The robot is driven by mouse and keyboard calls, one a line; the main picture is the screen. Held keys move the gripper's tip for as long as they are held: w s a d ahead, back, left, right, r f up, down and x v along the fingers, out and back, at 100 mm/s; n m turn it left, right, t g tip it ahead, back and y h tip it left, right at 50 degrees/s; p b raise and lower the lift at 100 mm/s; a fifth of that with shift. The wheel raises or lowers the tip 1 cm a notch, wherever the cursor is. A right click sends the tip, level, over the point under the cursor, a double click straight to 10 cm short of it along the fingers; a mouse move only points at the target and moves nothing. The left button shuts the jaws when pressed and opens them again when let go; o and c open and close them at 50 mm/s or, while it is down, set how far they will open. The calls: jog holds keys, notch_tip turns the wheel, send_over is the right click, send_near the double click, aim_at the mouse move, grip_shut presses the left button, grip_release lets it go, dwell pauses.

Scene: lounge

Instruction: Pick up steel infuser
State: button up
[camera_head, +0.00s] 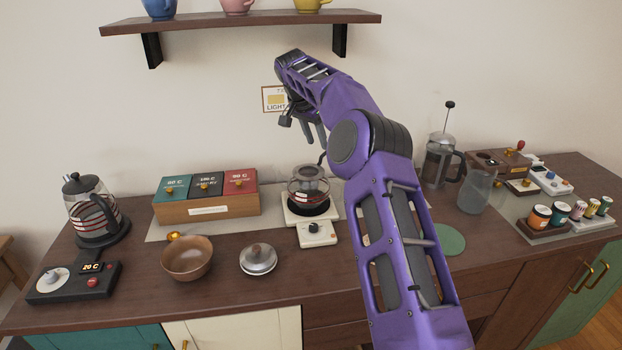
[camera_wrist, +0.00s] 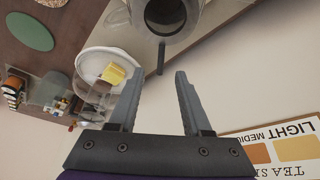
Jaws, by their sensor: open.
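The steel infuser (camera_head: 310,174) looks like a grey metal basket set in the top of a glass teapot (camera_head: 300,196) on a white warmer stand. In the wrist view, a round dark-mouthed metal vessel, apparently the infuser (camera_wrist: 168,14), is cut off by the top edge. My gripper (camera_head: 304,128) is above the teapot, apart from it, with its fingers pointing down. In the wrist view, my gripper (camera_wrist: 156,90) is open, with nothing between its fingers.
Tea boxes (camera_head: 207,195) stand left of the teapot. A wooden bowl (camera_head: 187,257) and a steel lid (camera_head: 258,259) lie in front. A kettle (camera_head: 92,208) stands at far left, a French press (camera_head: 438,160) at right. A shelf (camera_head: 240,20) with cups hangs above.

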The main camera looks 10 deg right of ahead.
aim_at(315, 174)
jog(key=x, duration=0.7)
jog(key=shift+w+f, duration=0.1)
jog(key=shift+w, duration=0.05)
jog(key=shift+c, duration=0.3)
grip_shut()
